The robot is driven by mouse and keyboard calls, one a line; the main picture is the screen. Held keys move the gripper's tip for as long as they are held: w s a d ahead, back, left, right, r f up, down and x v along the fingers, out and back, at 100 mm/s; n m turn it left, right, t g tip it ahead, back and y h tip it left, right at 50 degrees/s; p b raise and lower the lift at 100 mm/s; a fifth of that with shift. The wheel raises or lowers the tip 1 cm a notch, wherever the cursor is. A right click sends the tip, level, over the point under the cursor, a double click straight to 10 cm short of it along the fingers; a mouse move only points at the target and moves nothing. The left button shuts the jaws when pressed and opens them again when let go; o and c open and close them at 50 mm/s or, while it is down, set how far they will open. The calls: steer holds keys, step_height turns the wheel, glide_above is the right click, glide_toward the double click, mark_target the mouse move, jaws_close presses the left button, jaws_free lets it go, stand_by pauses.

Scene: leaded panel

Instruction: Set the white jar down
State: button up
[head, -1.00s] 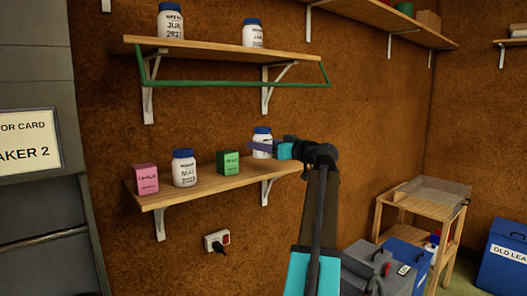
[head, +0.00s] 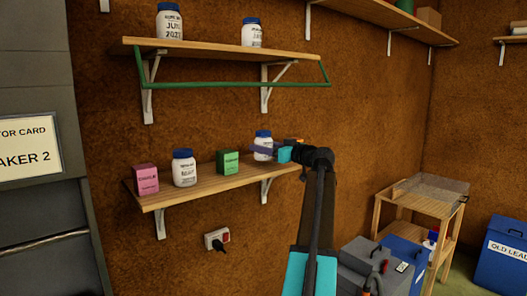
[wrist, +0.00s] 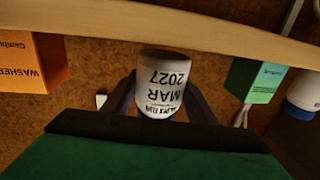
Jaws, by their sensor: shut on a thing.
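The white jar (head: 263,147) with a blue lid is upright at the right end of the lower shelf (head: 205,187). My gripper (head: 270,150) is shut on it from the right. In the wrist view, which is upside down, the jar (wrist: 163,82) sits between both fingers, its label reading MAR 2027. Its base is at or very close to the shelf (wrist: 105,25); I cannot tell whether it touches.
A green box (head: 228,163), another white jar (head: 184,169) and a pink box (head: 146,179) stand left along the lower shelf. An orange box (wrist: 32,65) stands on the jar's other side. The upper shelf (head: 215,50) with a green rail (head: 235,84) is above.

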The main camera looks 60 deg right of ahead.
steer(key=shift+f, duration=0.8)
steer(key=shift+f, duration=0.15)
steer(key=o, duration=1.3)
steer(key=shift+r, duration=0.2)
steer(key=s+a+b, duration=0.2)
steer(key=s+b, duration=0.1)
steer(key=s, duration=0.9)
steer(key=shift+f, duration=0.1)
